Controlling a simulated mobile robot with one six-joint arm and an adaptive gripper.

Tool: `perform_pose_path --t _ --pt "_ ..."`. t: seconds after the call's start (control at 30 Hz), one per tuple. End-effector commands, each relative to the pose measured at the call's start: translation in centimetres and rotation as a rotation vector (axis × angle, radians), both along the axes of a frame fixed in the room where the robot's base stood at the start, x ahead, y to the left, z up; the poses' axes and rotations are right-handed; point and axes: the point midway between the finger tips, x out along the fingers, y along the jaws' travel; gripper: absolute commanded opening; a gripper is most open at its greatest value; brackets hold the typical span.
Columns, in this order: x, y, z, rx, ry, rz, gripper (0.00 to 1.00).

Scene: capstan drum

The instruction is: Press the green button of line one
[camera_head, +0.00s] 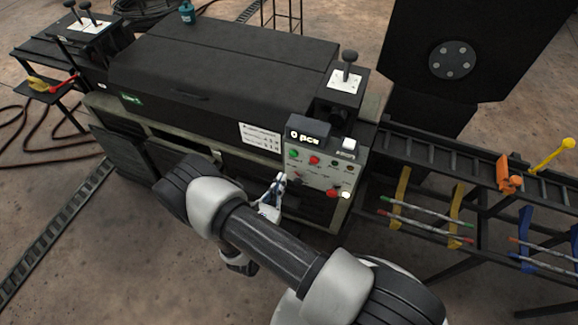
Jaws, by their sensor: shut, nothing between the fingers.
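A grey control panel (318,172) is on the front right of the large dark machine. A green button (293,155) is at its upper left, with a red button (314,160) just to its right. A small display (309,136) above the buttons reads "0 pcs". I cannot read which line the panel's labels name. My gripper (281,178) is shut and empty, its fingertips pointing up at the panel's lower left edge, below and left of the green button. From this view I cannot tell how far the tips are from the panel's face.
More knobs and a red button (333,194) are lower on the panel. A joystick box (345,88) stands above it. A roller rack (440,155) with colored rods is at right. A hose (45,135) lies on the floor at left.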

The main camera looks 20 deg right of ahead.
Motion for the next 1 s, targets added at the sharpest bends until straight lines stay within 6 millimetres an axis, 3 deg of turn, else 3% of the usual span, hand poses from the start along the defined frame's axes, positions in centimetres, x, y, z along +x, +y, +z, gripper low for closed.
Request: perform_pose_path --t 0.2,0.4,1.0 --pt "3.6 -2.8 -0.2 0.001 -0.002 -0.006 0.0" --pt "5.5 -4.1 -0.1 0.0 -0.001 -0.001 0.0" --pt "6.1 -4.4 0.0 0.0 0.0 0.0 0.0"
